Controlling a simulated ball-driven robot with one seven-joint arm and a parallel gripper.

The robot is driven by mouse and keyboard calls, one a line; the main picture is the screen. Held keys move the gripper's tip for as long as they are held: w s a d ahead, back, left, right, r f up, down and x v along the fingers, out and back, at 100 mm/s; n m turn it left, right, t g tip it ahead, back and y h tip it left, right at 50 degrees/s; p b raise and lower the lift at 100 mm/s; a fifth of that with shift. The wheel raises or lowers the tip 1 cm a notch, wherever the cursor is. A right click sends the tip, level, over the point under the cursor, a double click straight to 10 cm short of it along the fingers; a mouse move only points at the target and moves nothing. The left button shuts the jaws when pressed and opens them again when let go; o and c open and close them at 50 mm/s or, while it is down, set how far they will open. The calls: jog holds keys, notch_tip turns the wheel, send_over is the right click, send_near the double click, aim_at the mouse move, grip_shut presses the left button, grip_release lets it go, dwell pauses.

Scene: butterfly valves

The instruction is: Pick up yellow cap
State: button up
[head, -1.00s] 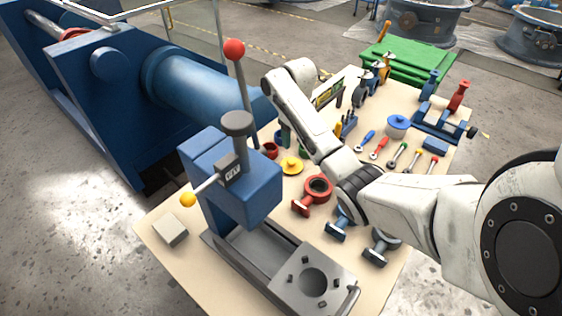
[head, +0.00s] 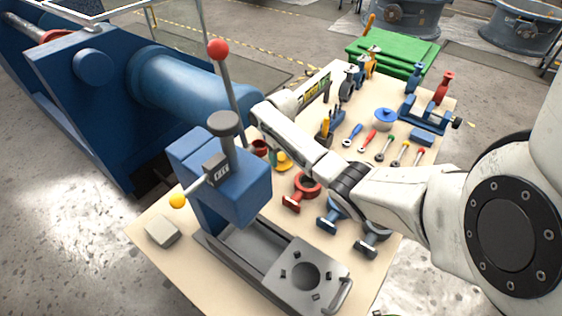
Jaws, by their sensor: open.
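The yellow cap (head: 284,161) lies on the beige workbench (head: 150,222), between the blue press and my forearm. Its upper right side is partly covered by my arm. My gripper (head: 278,156) is mostly hidden behind my forearm. A dark teal piece that looks like one of its fingers shows close against the left side of the cap. My gripper is open. I cannot tell whether the other finger is beyond the cap or whether either touches it.
A red cap (head: 260,147) sits just left of the yellow cap. The tall blue press (head: 222,185) with its lever stands close on the left. A red valve body (head: 302,192) is in front. Screwdrivers and wrenches (head: 384,147) lie at the right.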

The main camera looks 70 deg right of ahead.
aim_at(281, 158)
jog(key=shift+c, duration=0.4)
grip_shut()
jog(key=shift+r, duration=0.1)
jog(key=shift+r, duration=0.45)
notch_tip(281, 158, up, 2)
jog(key=shift+r, duration=0.2)
jog(key=s+a+r+p, duration=0.1)
jog(key=s+r+p, duration=0.2)
jog(key=s, duration=0.4)
jog(key=s+a+r+p, duration=0.1)
jog(key=s+r+p, duration=0.2)
jog(key=s+r, duration=0.3)
jog(key=shift+s+a+r, duration=0.3)
jog(key=shift+s+a, duration=0.05)
jog(key=shift+s, duration=0.05)
